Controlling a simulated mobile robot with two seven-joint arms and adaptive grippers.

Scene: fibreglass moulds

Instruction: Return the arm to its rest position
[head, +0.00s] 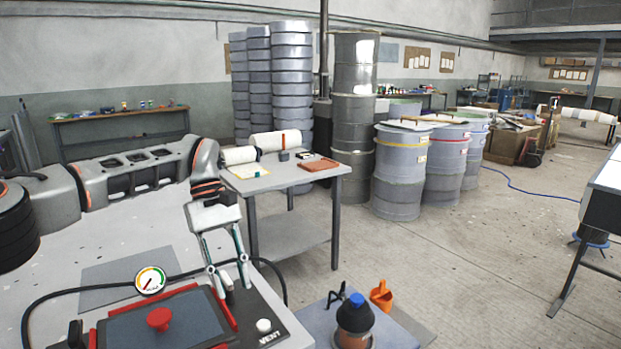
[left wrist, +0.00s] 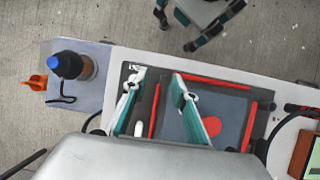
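My left gripper (head: 234,284) comes in from the left in the head view, pointing down above the right end of a flat box with red edge bars (head: 213,302). Its two fingers are apart with nothing between them. In the left wrist view its open fingers (left wrist: 150,105) hang over the same box, with its red knob (left wrist: 211,127) beside them. My right gripper (left wrist: 177,32) shows only at the top of the left wrist view, over the floor, its fingers apart and empty. It is outside the head view.
A gauge (head: 150,280) and black hose stand by the box. A side table (head: 285,178) stands behind. Drums (head: 400,170) stand farther back.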

